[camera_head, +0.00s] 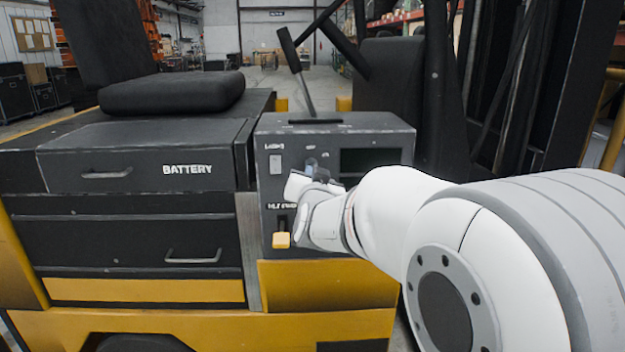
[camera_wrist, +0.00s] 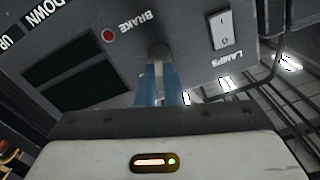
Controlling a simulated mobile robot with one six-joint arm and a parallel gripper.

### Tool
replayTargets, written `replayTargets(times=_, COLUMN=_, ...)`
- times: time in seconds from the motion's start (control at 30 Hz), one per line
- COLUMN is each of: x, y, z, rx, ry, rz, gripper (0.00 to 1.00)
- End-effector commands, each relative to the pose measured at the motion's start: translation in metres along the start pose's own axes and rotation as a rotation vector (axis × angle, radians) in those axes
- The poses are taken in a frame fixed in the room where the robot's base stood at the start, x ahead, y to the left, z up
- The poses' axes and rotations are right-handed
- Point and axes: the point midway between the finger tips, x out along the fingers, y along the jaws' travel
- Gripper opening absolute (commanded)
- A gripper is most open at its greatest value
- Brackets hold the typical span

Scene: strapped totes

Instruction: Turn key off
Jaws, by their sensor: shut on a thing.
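The grey control panel (camera_head: 335,128) of a yellow and black forklift stands near the middle of the head view. In the wrist view, the key (camera_wrist: 160,51) shows as a small greyish piece on the panel, next to the BRAKE label. My gripper (camera_wrist: 159,76) has its blue fingers shut on the key at the panel face. In the head view my gripper (camera_head: 313,168) is at the panel's upper part, and my wrist hides the key there. The key's exact angle cannot be told.
A white lamps switch (camera_head: 276,164) is left of my gripper, and a yellow-tipped lever (camera_head: 281,240) is below it. A dark display (camera_head: 372,160) is to the right. A red light (camera_wrist: 109,35) shows beside BRAKE. The battery drawer (camera_head: 140,155) is shut at left.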

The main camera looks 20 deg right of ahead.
Motion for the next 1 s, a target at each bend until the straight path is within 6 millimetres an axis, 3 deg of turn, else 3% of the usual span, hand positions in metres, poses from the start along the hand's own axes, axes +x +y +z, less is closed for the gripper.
replayTargets(times=0.43, x=0.0001, y=0.0006, z=-0.0001, rx=-0.283, ry=-0.001, rz=0.001, gripper=0.00)
replayTargets(times=1.0, x=0.0001, y=0.0006, z=-0.0001, rx=-0.352, ry=-0.001, rz=0.001, gripper=0.00)
